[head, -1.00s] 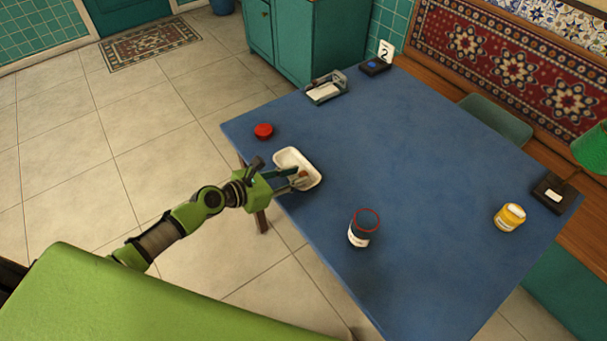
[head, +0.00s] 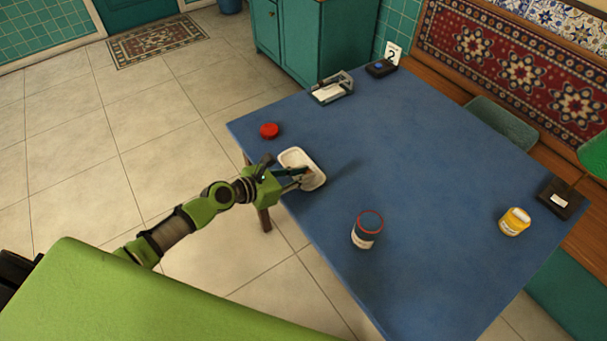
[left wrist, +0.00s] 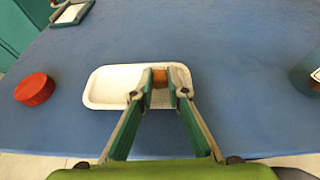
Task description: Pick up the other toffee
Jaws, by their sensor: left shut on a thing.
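My left gripper (head: 303,170) is over the white tray (head: 291,155) near the left edge of the blue table. In the left wrist view its two fingers (left wrist: 160,80) are shut on a small orange-brown toffee (left wrist: 160,76). The tray (left wrist: 108,86) lies behind and below the fingers, and its visible part is empty. I cannot tell how high the toffee is above the tray. In the head view the toffee is mostly hidden by the fingers. My right gripper is not in view.
A red lid (head: 269,130) lies left of the tray. A dark jar with a red rim (head: 367,229) stands to the right, and a yellow jar (head: 514,222) farther right. A holder with white paper (head: 331,90) and a black box (head: 381,68) are at the back. The table's middle is clear.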

